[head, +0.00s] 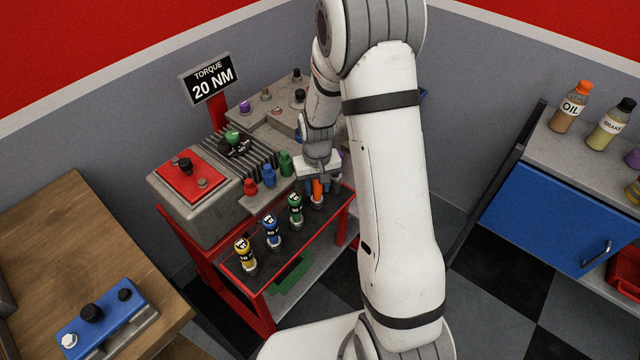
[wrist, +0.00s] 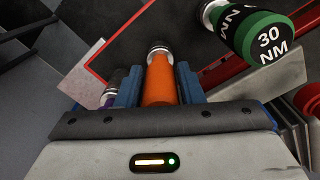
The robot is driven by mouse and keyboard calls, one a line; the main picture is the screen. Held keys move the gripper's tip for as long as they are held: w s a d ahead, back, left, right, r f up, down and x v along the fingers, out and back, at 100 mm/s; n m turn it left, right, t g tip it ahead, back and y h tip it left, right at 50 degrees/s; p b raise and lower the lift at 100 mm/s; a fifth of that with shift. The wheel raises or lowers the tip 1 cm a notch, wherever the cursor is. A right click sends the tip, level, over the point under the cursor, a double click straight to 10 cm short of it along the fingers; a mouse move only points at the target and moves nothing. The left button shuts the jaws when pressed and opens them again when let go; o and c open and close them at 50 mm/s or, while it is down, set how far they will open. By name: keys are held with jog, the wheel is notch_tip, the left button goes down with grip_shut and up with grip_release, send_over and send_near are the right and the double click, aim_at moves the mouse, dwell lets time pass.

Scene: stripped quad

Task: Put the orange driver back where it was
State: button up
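The orange driver (head: 317,188) is upright at the rack's row, right of the green 30 NM driver (head: 295,208). My gripper (head: 318,178) is over it from above, partly hiding it. In the wrist view the orange driver (wrist: 160,82) lies between the two blue fingers of my gripper (wrist: 160,88), which appear to press on both sides. Its silver end points down toward the rack. I cannot tell whether it is fully seated in its holder. The green driver also shows in the wrist view (wrist: 245,32) at the right, clear of the fingers.
The blue driver (head: 271,230) and yellow driver (head: 245,254) stand further left on the red-framed rack (head: 262,285). A purple driver (wrist: 108,97) is close beside my left finger. The grey machine with the torque sign (head: 210,80) stands behind.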

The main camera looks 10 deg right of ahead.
jog(key=o, duration=0.3)
notch_tip(320, 180, up, 12)
jog(key=shift+s+r+b, duration=0.1)
jog(key=shift+r+b, duration=0.05)
jog(key=shift+b, duration=0.45)
jog(key=s+r+t, duration=0.1)
jog(key=s+r, duration=0.3)
jog(key=s, duration=0.3)
jog(key=s+r+t, duration=0.1)
jog(key=s+r, duration=0.2)
jog(key=s, duration=0.4)
jog(key=s+d+r+t, duration=0.1)
jog(key=s+r, duration=0.3)
jog(key=s, duration=0.3)
jog(key=shift+s+r, duration=0.15)
jog(key=shift+r, duration=0.15)
